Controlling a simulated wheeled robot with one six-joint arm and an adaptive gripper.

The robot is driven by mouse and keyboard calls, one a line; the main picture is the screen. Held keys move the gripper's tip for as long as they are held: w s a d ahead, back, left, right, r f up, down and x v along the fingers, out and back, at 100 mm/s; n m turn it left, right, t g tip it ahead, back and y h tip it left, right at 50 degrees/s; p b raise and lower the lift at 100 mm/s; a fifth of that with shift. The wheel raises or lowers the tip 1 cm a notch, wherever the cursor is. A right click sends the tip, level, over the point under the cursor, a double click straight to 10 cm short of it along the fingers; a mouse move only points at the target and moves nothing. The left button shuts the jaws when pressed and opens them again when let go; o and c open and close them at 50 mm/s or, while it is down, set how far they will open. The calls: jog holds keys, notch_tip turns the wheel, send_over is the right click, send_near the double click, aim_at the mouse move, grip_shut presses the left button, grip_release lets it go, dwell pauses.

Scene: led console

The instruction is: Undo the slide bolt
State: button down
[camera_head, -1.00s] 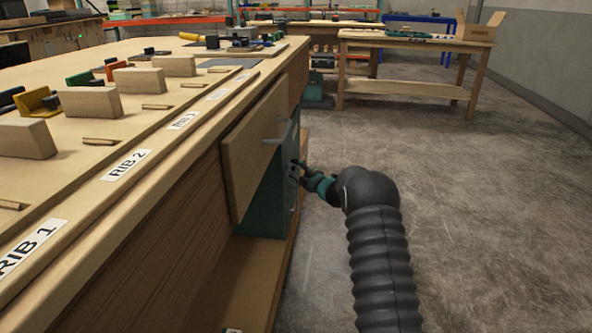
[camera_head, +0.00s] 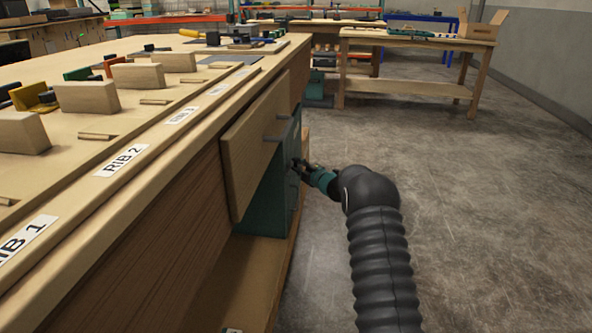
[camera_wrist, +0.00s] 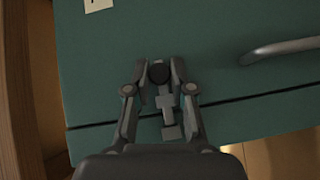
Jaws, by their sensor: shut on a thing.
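The slide bolt (camera_wrist: 165,102) is a small grey fitting on the front of a green cabinet (camera_wrist: 230,35), seen in the wrist view. It lies across the dark seam between two panels, and its round dark knob (camera_wrist: 159,73) is at the upper end. My gripper (camera_wrist: 159,71) has one finger on each side of the knob and is shut on it. In the head view my gripper (camera_head: 298,166) is at the face of the green cabinet (camera_head: 268,205) under the bench; the bolt is too small to make out there.
A grey bar handle (camera_wrist: 283,49) is on the cabinet to the right of the bolt. A wooden drawer front (camera_head: 252,145) juts out from the bench (camera_head: 150,235) beside the cabinet. The floor (camera_head: 460,220) to the right is open.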

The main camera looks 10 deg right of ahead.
jog(key=shift+w+d, duration=0.1)
jog(key=shift+w, duration=0.4)
jog(key=shift+d+r, duration=0.1)
jog(key=shift+d, duration=0.05)
jog(key=c, duration=1)
grip_release()
jog(key=v, duration=1.2)
